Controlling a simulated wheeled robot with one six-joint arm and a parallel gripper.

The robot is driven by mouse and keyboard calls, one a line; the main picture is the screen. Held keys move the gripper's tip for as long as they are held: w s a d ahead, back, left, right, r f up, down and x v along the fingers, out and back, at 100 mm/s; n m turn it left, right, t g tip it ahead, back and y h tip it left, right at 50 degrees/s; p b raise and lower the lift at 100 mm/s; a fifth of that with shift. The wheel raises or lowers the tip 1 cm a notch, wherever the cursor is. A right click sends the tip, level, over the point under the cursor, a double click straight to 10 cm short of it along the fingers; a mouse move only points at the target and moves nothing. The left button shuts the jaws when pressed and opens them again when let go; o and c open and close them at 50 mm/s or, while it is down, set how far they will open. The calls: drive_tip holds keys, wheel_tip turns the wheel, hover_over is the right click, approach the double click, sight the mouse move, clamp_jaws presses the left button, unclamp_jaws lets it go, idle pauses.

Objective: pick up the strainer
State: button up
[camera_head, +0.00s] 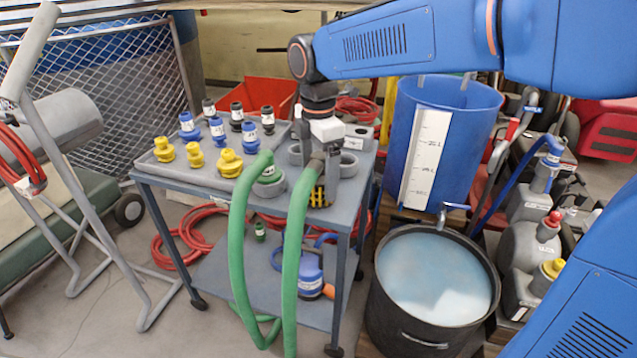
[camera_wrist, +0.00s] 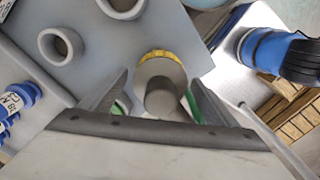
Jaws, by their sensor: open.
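A grey-brown cylinder with a yellow band, which I take to be the strainer, stands between my fingers in the wrist view (camera_wrist: 163,84). In the head view its yellow-and-black striped part (camera_head: 318,196) shows at the cart's front edge, partly hidden by my gripper and a green hose (camera_head: 293,250). My gripper (camera_wrist: 160,98) is open, with one finger on each side of the cylinder. I cannot tell whether either finger touches it. In the head view my gripper (camera_head: 322,185) points down over the front right of the cart top.
The grey cart (camera_head: 225,192) carries several yellow fittings (camera_head: 195,155) and blue fittings (camera_head: 217,131). Grey rings (camera_wrist: 62,47) stand close by. A black tub (camera_head: 405,325) and a tall blue barrel (camera_head: 455,150) stand right of the cart. A blue pump (camera_head: 310,275) sits on the lower shelf.

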drive_tip(key=shift+f, duration=1.05)
drive_tip(key=c, duration=1.4)
